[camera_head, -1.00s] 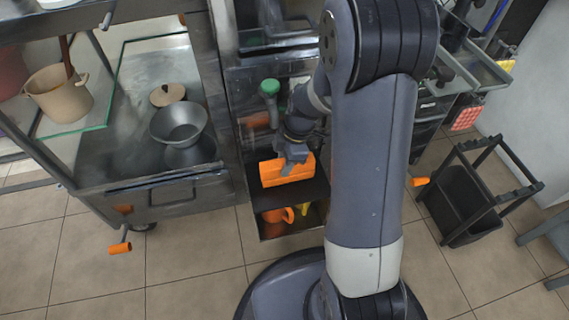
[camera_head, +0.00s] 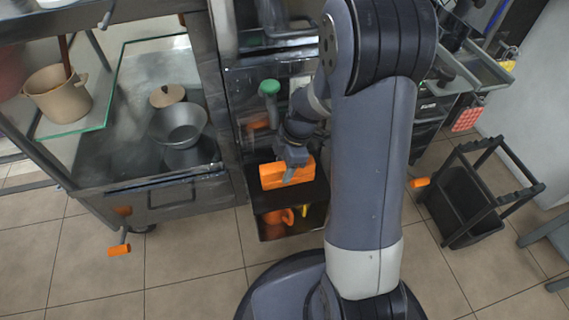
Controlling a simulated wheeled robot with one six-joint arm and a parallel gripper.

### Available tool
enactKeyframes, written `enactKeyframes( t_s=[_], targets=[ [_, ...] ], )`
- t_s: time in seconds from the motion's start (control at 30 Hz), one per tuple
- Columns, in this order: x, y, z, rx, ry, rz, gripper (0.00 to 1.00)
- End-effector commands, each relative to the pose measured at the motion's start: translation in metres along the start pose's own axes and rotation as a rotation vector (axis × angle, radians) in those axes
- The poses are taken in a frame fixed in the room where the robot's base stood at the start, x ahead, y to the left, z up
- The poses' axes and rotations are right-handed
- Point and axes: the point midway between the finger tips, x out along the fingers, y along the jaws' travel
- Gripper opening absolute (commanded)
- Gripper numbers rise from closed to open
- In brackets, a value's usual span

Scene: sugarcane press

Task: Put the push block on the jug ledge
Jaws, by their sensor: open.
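The push block (camera_head: 272,176) is orange and lies on a dark ledge (camera_head: 262,202) in the middle of the view. I take this dark shelf to be the jug ledge. My gripper (camera_head: 291,172) is open, with its fingers at the block's right part. One finger shows in front of the block; the other is hidden. I cannot tell whether the fingers touch it.
A green-topped knob (camera_head: 269,87) stands behind the block. A glass-topped cabinet (camera_head: 150,190) with a metal bowl (camera_head: 178,124) is at left. A black cart (camera_head: 462,205) stands at right.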

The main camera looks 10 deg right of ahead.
Motion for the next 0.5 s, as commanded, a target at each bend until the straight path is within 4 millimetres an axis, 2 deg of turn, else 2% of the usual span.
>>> enactKeyframes(
  t_s=[0.17, 0.5],
  targets=[
    [-0.022, 0.001, -0.001, 0.0, 0.0, 0.004, 0.54],
    [-0.096, 0.001, -0.001, 0.0, 0.0, 0.004, 0.54]
  ],
)
